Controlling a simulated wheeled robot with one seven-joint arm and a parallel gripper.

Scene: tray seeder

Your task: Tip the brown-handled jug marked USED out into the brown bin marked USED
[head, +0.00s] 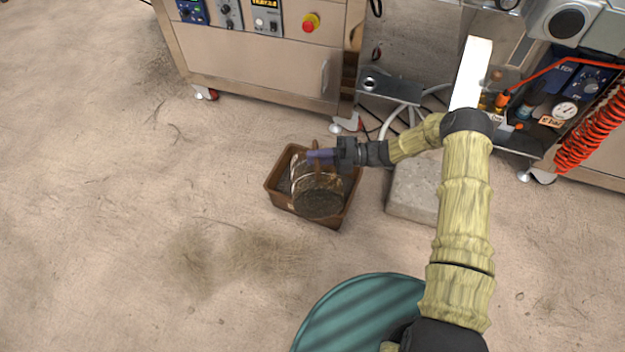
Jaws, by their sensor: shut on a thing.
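The brown bin (279,187) stands on the floor in the middle of the head view. A clear jug (318,190) with a brown handle (316,147) is over the bin. It looks tilted, with dark matter at its lower end; I cannot tell whether anything is falling out. My gripper (322,156) is shut on the jug at its handle, coming in from the right. The jug hides much of the bin's inside. No USED mark is readable on the jug or the bin.
A metal cabinet (262,72) with controls and a red stop button (310,22) stands behind the bin. A concrete block (412,190) is on the floor to the right, under my arm. A red coiled hose (592,135) hangs at far right. The floor at left is open.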

